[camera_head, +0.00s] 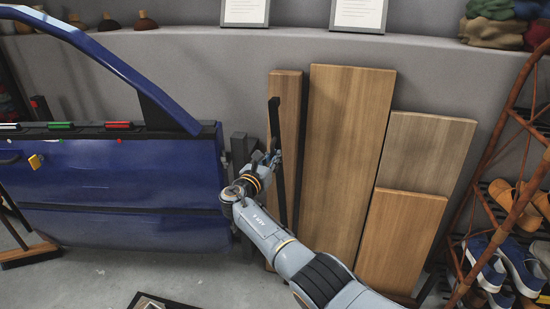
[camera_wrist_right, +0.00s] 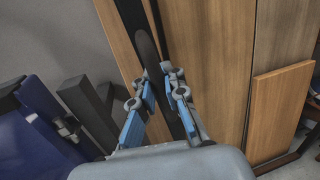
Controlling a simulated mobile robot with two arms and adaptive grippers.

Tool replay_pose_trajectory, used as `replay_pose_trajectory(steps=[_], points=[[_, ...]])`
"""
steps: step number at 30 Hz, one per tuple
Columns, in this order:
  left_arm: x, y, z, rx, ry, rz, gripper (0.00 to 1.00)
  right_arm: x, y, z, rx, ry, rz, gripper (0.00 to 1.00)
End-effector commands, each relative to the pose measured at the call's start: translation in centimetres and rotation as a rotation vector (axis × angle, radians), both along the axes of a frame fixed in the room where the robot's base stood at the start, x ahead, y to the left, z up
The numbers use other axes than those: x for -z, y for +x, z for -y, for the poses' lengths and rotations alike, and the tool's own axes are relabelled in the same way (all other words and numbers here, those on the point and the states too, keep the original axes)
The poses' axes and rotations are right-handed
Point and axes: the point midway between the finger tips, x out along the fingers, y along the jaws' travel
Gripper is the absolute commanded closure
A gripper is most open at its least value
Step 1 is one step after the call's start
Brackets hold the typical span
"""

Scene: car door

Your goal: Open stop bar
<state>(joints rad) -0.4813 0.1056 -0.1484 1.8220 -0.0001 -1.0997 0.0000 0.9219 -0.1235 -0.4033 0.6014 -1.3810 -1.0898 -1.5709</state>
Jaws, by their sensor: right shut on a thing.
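The lower part of the bar is partly hidden by the gripper in the head view. The blue car door (camera_head: 130,180) is upright at the left. My left gripper is not in view.
Wooden boards (camera_head: 345,150) lean on the grey wall just right of the bar. Dark posts (camera_head: 239,150) stand at the door's right edge. A shoe rack (camera_head: 490,150) is at the far right. Some floor before the door is clear.

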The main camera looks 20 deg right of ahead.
Motion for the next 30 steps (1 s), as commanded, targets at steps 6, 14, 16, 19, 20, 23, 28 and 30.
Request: replay_pose_trajectory(steps=[6, 14, 16, 19, 20, 23, 28, 30], points=[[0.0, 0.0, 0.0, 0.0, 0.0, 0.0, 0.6, 0.7, -0.2, -0.2, 0.001, 0.005, -0.011, 0.7], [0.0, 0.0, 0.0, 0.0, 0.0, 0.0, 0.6, 0.4, -0.1, 0.0, 0.001, 0.003, -0.005, 0.66], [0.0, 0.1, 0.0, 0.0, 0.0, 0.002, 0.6, 0.3, -0.1, -0.1, 0.0, 0.003, -0.004, 0.66], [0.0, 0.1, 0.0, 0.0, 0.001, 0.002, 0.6, 0.3, -0.4, -0.3, 0.0, 0.003, -0.004, 0.66], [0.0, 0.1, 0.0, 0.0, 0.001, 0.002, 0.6, 0.4, -0.6, -0.5, 0.0, 0.003, -0.004, 0.66], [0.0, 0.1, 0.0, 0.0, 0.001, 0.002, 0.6, 0.4, -1.3, -1.3, -0.002, 0.004, -0.003, 0.66], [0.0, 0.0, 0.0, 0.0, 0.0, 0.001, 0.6, 0.5, -3.7, -3.5, -0.002, 0.007, -0.005, 0.66], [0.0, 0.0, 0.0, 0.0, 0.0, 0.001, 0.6, 0.6, -4.8, -4.6, -0.002, 0.007, -0.005, 0.66]])
